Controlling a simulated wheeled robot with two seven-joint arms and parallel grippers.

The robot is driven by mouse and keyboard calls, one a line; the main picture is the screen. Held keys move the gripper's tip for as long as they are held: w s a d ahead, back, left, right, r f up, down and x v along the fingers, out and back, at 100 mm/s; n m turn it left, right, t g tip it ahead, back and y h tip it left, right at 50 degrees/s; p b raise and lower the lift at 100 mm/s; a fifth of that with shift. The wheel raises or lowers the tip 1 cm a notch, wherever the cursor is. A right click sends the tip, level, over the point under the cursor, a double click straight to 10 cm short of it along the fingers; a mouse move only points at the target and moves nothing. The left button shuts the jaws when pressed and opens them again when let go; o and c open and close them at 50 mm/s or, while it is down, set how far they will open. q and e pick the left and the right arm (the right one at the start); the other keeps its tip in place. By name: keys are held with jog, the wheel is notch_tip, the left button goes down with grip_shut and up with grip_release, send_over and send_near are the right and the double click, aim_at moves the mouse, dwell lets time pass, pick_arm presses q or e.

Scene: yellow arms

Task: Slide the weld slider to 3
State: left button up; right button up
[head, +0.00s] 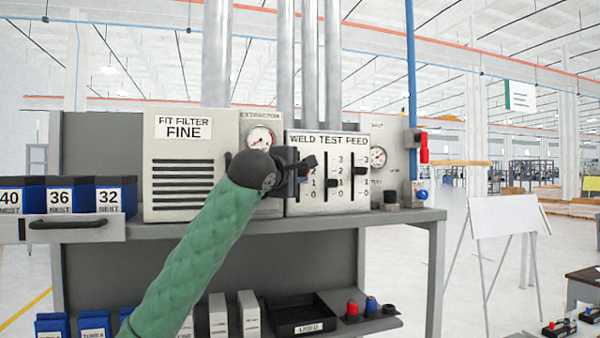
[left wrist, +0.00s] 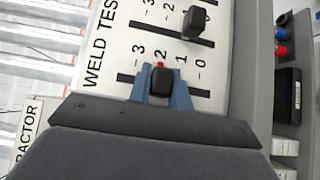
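The weld slider (left wrist: 160,84) is a black knob on the left slot of the WELD TEST FEED panel (head: 344,205). In the left wrist view its red mark is at about the 2 on the scale. My left gripper (left wrist: 162,92) has its blue-grey fingers on either side of the knob; they look closed against it. In the head view my left gripper (head: 306,166) and wrist hide most of the weld slot and the knob. My right gripper is in neither view.
The test slider (head: 332,183) sits low, near 1, and the feed slider (head: 360,171) higher, both close right of my gripper. Gauges (head: 261,138) flank the panel. Blue bins (head: 70,196) stand left, and the shelf edge (head: 400,217) runs below.

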aim_at(301, 156)
pick_arm(q)
jog(key=shift+s, duration=0.1)
grip_shut()
jog(key=shift+d+r+b, duration=0.1)
jog(key=shift+r+b, duration=0.3)
jog(key=shift+r, duration=1.4)
jog(key=shift+o, duration=2.2)
grip_release()
jog(key=shift+o, duration=1.1)
jog(key=shift+s, duration=0.15)
jog(key=shift+d, duration=0.1)
